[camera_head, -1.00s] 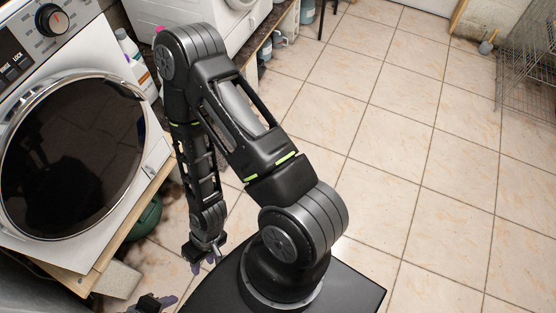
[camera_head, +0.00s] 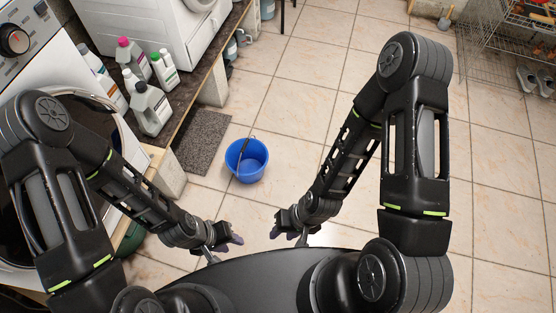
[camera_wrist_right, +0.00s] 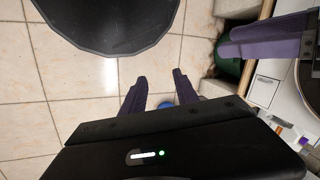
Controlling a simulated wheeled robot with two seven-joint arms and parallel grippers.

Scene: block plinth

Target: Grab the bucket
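A blue bucket (camera_head: 246,162) stands upright on the tiled floor, its dark-gripped handle lying over the rim. My left gripper (camera_head: 229,241) hangs in front of it, slightly to its left and apart from it; how far its fingers are spread is unclear. My right gripper (camera_head: 283,232) is in front of the bucket and to its right, also apart from it. In the right wrist view its two purple fingers (camera_wrist_right: 160,82) stand apart with nothing gripped. A small blue patch, probably the bucket (camera_wrist_right: 166,104), shows beyond them, mostly hidden by the gripper body.
A dark mat (camera_head: 203,141) lies left of the bucket. Several bottles (camera_head: 150,106) stand on a wooden shelf by the white machines at left. A wire rack (camera_head: 487,45) and shoes (camera_head: 527,79) are at the far right. The floor behind the bucket is clear.

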